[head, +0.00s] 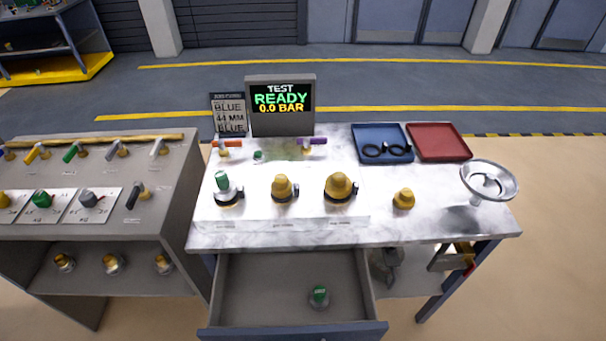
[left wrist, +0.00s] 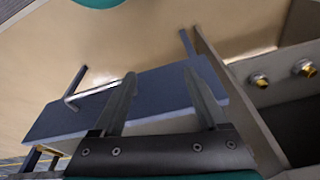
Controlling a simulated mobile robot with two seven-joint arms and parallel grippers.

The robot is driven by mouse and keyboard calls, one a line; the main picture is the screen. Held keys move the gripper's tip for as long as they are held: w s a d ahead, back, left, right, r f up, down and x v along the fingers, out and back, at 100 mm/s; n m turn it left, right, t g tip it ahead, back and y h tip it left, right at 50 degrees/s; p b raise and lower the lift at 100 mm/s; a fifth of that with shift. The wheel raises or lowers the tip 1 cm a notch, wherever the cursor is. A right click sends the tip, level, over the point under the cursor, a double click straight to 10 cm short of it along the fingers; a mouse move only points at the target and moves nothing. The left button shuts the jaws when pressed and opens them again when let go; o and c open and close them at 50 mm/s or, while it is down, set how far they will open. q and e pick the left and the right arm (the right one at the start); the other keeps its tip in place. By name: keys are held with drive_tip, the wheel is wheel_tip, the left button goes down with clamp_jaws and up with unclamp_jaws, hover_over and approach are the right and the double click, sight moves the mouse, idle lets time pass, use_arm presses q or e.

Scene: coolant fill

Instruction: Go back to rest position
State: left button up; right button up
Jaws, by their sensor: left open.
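My left gripper (left wrist: 160,92) shows in the left wrist view, its two fingers apart with nothing between them. Behind the fingers is the blue front of the drawer (left wrist: 60,125) with its silver handle (left wrist: 92,92). The gripper looks apart from the handle, but the exact gap cannot be told. In the head view the drawer (head: 290,334) stands open under the marble-topped table (head: 420,224), and a green-capped part (head: 319,297) is in it. Neither gripper shows in the head view. My right gripper is in no view.
A grey cabinet (head: 180,215) with valves stands left of the table. Fittings, a blue tray (head: 372,131), a red tray (head: 440,142), a metal funnel (head: 489,181) and a screen (head: 280,98) reading "TEST READY 0.0 BAR" are on the table.

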use_arm(q)
drive_tip(key=s+a+f+b, duration=0.1)
drive_tip(key=s+f+b, duration=0.4)
drive_tip(key=f, duration=1)
drive_tip(key=s+a+f+g+b, duration=0.1)
drive_tip(key=s+f+b, duration=0.5)
drive_tip(key=s+f, duration=0.6)
wheel_tip(320, 180, down, 3)
drive_tip(key=shift+a+f+g, duration=0.15)
drive_tip(key=shift+a+g, duration=0.15)
drive_tip(key=shift+a, duration=0.15)
drive_tip(key=shift+s, duration=0.1)
